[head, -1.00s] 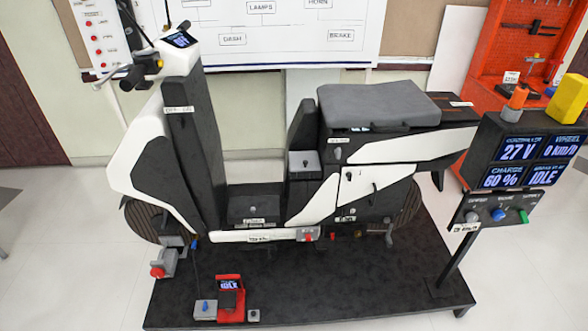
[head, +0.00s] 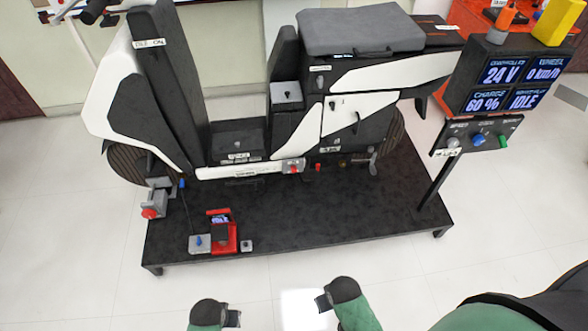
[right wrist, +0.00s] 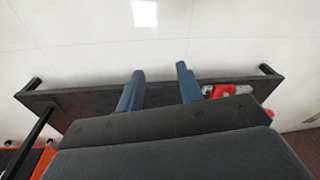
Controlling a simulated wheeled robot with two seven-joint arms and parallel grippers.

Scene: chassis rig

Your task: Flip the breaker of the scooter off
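The white and black scooter (head: 205,115) stands on a dark platform (head: 330,205). A red switch (head: 293,168) in a pale housing sits at its lower edge, with a small red part (head: 318,166) to its right. A grey box with a dark knob (head: 286,93) sits in front of the seat. The labels are too small to read, so I cannot tell which part is the breaker. My left gripper (head: 234,318) and right gripper (head: 323,302) are in front of the platform, apart from the scooter. The right wrist view shows the right gripper's fingers (right wrist: 160,92) spread and empty.
A display panel (head: 512,80) reads 24 V, 0 km/h, 60 % and IDLE, above a knob box (head: 475,135) on a post at the right. A red device (head: 224,237) and a grey clamp-like part (head: 153,202) are at the platform's left. The floor in front is clear.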

